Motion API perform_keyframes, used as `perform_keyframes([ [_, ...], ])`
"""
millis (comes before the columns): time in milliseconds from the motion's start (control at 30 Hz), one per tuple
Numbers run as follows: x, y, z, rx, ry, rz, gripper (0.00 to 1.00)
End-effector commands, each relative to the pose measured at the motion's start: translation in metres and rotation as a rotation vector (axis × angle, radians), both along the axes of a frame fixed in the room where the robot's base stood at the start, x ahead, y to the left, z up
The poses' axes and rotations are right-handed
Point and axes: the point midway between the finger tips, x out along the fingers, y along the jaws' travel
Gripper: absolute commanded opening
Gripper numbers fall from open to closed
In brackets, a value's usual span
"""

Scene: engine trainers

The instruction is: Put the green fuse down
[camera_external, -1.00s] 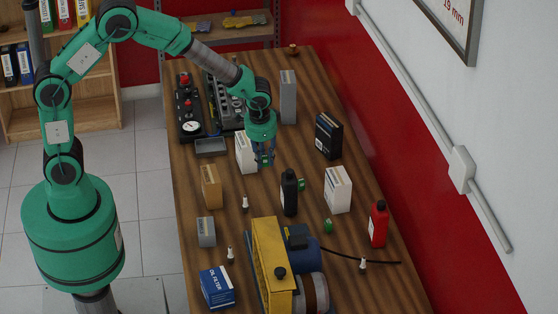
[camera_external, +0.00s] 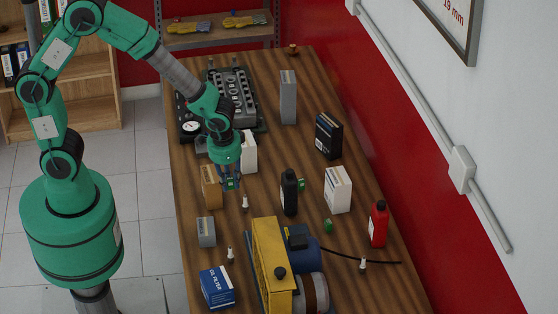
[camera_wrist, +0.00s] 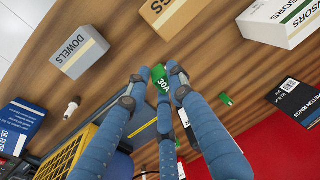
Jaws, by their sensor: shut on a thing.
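The green fuse (camera_wrist: 160,80), marked 30A, is between the fingertips of my gripper (camera_wrist: 161,84) in the wrist view. My gripper is shut on it, with the wooden tabletop behind it. In the external view my gripper (camera_external: 230,184) points down above the table, beside the brown box (camera_external: 211,187). The held fuse is too small to make out clearly there. Another green piece (camera_external: 328,226) lies on the table to the right, and one more (camera_external: 301,185) shows beside the black bottle (camera_external: 289,193). A green piece (camera_wrist: 225,98) also shows in the wrist view.
A white box (camera_external: 249,152) stands just behind my gripper. A small white-tipped plug (camera_external: 245,202) stands close in front. The grey dowels box (camera_external: 206,232), blue oil filter box (camera_external: 217,287) and yellow engine (camera_external: 271,262) are nearer. Some bare wood (camera_external: 262,195) lies right of the plug.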

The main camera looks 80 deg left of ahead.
Motion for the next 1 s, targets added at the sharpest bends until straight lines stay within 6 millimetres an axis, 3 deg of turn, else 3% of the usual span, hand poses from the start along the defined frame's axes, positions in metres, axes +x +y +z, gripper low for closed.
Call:
perform_keyframes([
  [100, -0.041, -0.021, 0.004, -0.001, 0.002, -0.003, 0.07],
  [300, -0.110, -0.045, 0.003, -0.002, 0.007, 0.005, 0.07],
  [600, -0.204, -0.060, 0.000, -0.004, 0.011, 0.013, 0.07],
  [800, -0.240, -0.060, -0.004, -0.005, 0.012, 0.020, 0.07],
  [1000, -0.251, -0.059, -0.005, -0.005, 0.013, 0.022, 0.07],
])
